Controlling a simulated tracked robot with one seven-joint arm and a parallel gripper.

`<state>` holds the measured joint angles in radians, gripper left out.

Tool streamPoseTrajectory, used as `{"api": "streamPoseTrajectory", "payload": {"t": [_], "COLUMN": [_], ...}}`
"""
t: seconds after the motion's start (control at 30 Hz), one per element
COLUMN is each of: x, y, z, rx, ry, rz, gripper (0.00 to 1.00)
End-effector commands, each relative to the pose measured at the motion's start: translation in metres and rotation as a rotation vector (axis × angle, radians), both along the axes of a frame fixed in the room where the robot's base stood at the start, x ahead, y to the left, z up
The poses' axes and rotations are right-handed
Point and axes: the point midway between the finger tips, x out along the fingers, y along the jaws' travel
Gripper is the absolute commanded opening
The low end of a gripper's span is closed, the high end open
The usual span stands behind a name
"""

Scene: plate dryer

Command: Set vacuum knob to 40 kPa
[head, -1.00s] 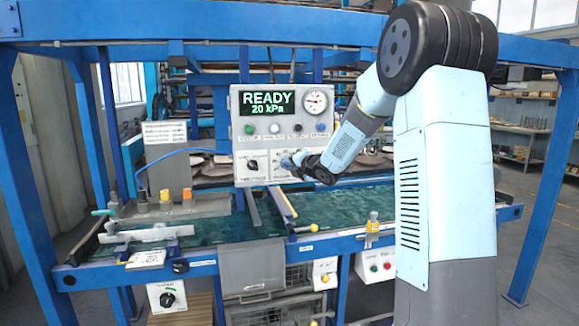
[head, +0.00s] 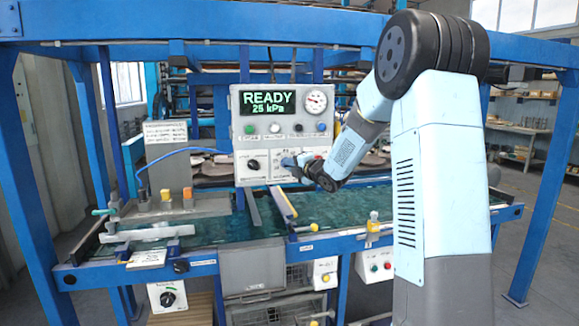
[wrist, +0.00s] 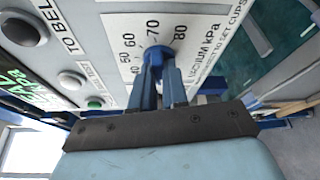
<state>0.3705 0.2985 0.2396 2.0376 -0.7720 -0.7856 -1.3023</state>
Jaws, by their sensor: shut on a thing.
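The control panel (head: 262,150) is a light grey box with a screen (head: 267,102) that reads "READY 25 kPa". My gripper (head: 288,162) is at the right part of its lower face. In the wrist view, my gripper's two blue fingers (wrist: 160,82) are shut on the blue vacuum knob (wrist: 156,56). The scale plate (wrist: 175,40) around the knob shows 60, 70 and 80 and the words "VACUUM kPa". The fingers and my arm hide part of the scale, and I cannot make out the knob's pointer.
A black knob (head: 254,165) sits left of my gripper on the panel. Above are several buttons and a round gauge (head: 316,100). Below is a green-surfaced bed (head: 215,232) with a yellow-tipped lever (head: 284,202). Blue frame posts stand on both sides.

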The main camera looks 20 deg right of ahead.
Motion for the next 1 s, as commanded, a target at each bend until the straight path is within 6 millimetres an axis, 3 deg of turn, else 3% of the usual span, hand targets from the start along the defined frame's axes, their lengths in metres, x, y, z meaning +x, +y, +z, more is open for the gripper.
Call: {"api": "streamPoseTrajectory", "payload": {"t": [1.0], "x": [-0.0006], "y": [-0.0005], "z": [-0.014], "rx": [0.916], "ry": [0.011], "rz": [-0.008], "gripper": [0.0]}}
